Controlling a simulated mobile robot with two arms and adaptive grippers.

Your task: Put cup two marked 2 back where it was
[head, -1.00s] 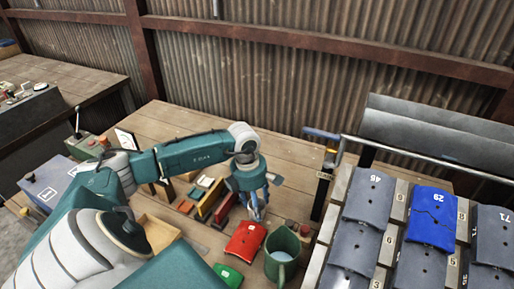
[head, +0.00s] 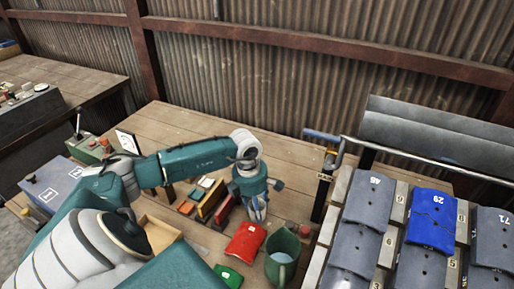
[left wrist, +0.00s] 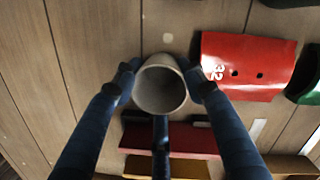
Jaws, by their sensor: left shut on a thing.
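My left gripper (head: 258,212) hangs over the wooden table in the head view, just behind a red plate. My right gripper is not in view.
The red plate (head: 245,241), marked 32 in the left wrist view (left wrist: 245,62), lies close by. A green mug (head: 282,259) stands to its right. Red and yellow blocks (head: 212,200) stand left of the gripper. A rack of numbered grey and blue plates (head: 432,218) is at right.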

